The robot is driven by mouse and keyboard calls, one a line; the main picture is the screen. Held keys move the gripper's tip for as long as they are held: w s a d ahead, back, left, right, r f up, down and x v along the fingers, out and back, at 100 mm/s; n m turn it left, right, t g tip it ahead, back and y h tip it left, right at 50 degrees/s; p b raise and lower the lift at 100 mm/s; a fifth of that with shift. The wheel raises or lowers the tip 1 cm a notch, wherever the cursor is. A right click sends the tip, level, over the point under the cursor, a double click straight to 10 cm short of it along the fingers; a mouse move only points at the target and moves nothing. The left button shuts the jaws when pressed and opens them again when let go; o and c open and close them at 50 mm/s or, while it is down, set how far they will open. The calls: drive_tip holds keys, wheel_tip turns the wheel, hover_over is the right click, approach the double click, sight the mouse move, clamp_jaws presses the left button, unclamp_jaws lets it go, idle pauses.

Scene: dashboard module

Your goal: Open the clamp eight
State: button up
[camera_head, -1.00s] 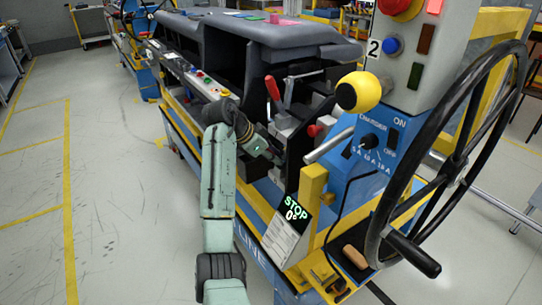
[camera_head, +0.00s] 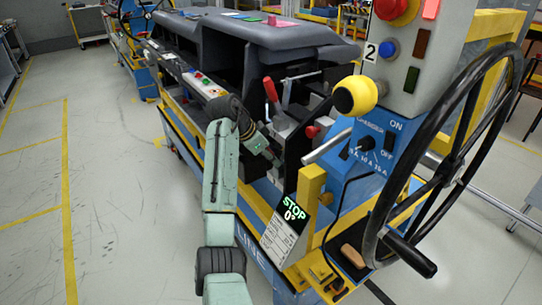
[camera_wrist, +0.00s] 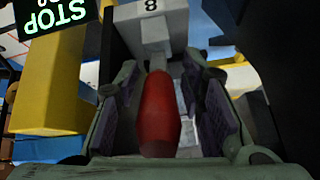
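In the wrist view, the clamp marked 8 shows as a grey block (camera_wrist: 150,22) with a red handle (camera_wrist: 158,115) pointing toward the camera. My gripper (camera_wrist: 160,95) has its two fingers apart, one on each side of the red handle. Gaps show between the handle and both finger pads, so it does not look gripped. In the head view, my gripper (camera_head: 272,160) reaches in at the near end of the dashboard fixture, low beside the grey clamp parts. Its fingertips are too small there to make out.
An upright red lever (camera_head: 271,90) stands just above my gripper. A yellow post (camera_head: 311,185) and the STOP 0° display (camera_head: 294,209) are close on the right. The dark dashboard (camera_head: 255,35) lies behind. A large black handwheel (camera_head: 455,150) is farther right. The floor at left is clear.

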idle(0.3)
drive_tip(key=v, duration=1.2)
